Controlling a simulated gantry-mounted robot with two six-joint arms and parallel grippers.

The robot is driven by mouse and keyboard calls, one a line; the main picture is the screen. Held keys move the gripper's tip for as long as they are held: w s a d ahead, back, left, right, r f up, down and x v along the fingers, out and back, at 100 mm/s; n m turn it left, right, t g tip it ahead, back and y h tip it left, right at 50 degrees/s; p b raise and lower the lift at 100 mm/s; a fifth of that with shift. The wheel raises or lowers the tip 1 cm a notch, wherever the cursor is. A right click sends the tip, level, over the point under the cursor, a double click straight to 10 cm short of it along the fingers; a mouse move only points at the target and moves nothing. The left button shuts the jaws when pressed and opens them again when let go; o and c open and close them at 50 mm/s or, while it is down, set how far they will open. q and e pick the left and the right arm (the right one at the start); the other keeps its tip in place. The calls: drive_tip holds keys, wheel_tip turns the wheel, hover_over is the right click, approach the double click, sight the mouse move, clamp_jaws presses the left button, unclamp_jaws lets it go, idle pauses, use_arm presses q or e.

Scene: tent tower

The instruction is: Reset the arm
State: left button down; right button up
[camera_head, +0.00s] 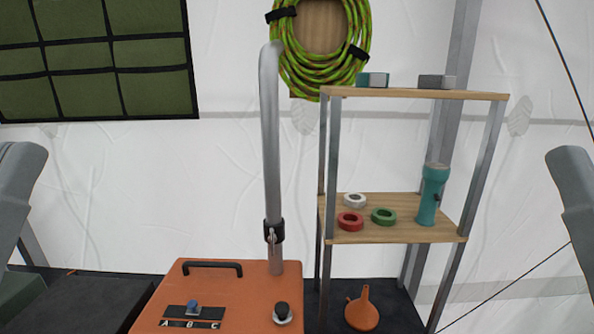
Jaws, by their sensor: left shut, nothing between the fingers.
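A grey part of my left arm (18,200) shows at the left edge, and a grey part of my right arm (577,200) shows at the right edge. I see no fingertips on either side. Both arm parts stand apart from the shelf and the orange box, and neither touches anything that I can see.
An orange box (236,295) with a handle, knobs and tall metal pipe (270,140) stands on a dark surface. Right of it is a shelf (400,238) with tape rings and a teal flashlight (431,195). An orange funnel (362,312) sits below. Rope (290,75) hangs behind.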

wheel_tip(320, 180, up, 31)
drive_tip(key=p, duration=2.8)
drive_tip(key=shift+r+p, duration=0.15)
drive_tip(key=shift+p, duration=0.15)
